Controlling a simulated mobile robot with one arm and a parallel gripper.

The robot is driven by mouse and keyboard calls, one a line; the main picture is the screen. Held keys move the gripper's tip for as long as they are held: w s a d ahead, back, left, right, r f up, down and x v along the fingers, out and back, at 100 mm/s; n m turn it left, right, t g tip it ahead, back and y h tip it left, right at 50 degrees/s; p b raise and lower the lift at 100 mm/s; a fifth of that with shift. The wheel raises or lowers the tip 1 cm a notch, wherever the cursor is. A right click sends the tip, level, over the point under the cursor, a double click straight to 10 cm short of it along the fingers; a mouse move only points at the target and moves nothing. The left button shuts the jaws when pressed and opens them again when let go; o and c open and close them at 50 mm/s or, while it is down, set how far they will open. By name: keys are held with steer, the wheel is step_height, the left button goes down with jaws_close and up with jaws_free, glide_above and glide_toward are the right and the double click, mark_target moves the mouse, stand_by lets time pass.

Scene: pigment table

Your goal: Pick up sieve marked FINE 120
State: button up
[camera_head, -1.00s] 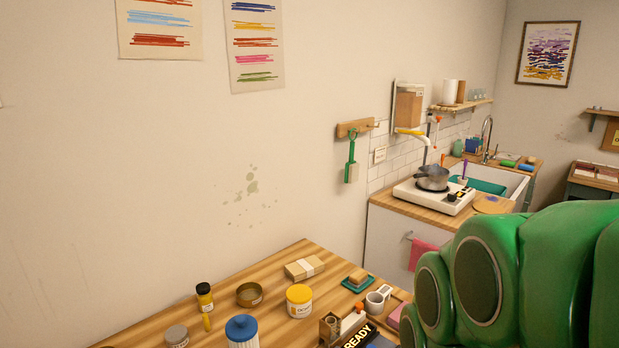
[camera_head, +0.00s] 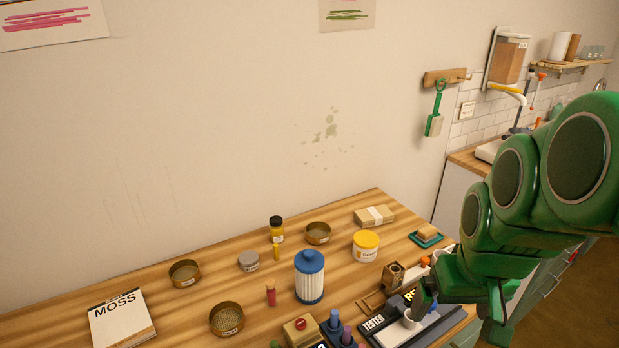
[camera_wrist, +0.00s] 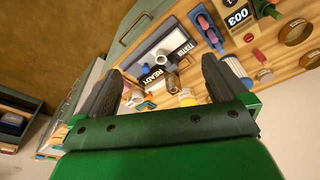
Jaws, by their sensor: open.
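Three round brass sieves stand on the wooden table in the head view: one at the back (camera_head: 318,233), one at left (camera_head: 184,272), and one nearer the front (camera_head: 227,318). Their labels are too small to read, so I cannot tell which is FINE 120. My gripper (camera_head: 458,308) is open and empty over the table's right end, well right of all three. In the wrist view my gripper (camera_wrist: 163,75) has its fingers spread apart. Two brass rings show at that view's right edge, one upper (camera_wrist: 297,31) and one lower (camera_wrist: 311,60).
The MOSS book (camera_head: 121,318) lies at left. A tester tray (camera_head: 385,334) is near my gripper.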

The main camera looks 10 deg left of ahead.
steer(key=w+a+r+n+t+y, duration=0.1)
steer(key=w+a+r+n+t, duration=0.2)
steer(key=w+r, duration=0.4)
steer(key=w+a+r+n+t+y, duration=0.1)
steer(key=w+a+r+t, duration=0.1)
steer(key=w+a+r, duration=0.55)
steer(key=w+a+r+n+t+y, duration=0.1)
steer(key=w+a+r+n+t, duration=0.2)
steer(key=w, duration=0.6)
steer(key=w+a+r+n+t+y, duration=0.1)
steer(key=w+a+r+n, duration=0.2)
steer(key=a, duration=0.5)
steer(key=w+a+r+n+t+y, duration=0.1)
steer(key=w+a+r+n+t, duration=0.1)
steer(key=w+a, duration=0.35)
steer(key=w+a+r+n+t+y, duration=0.1)
steer(key=w+a+r+n, duration=0.15)
steer(key=a, duration=0.65)
steer(key=n+g+y, duration=0.6)
steer(key=n+g, duration=0.3)
steer(key=n, duration=2.4)
glide_toward(178, 269)
steer(key=shift+m, duration=0.25)
steer(key=shift+x, duration=2.5)
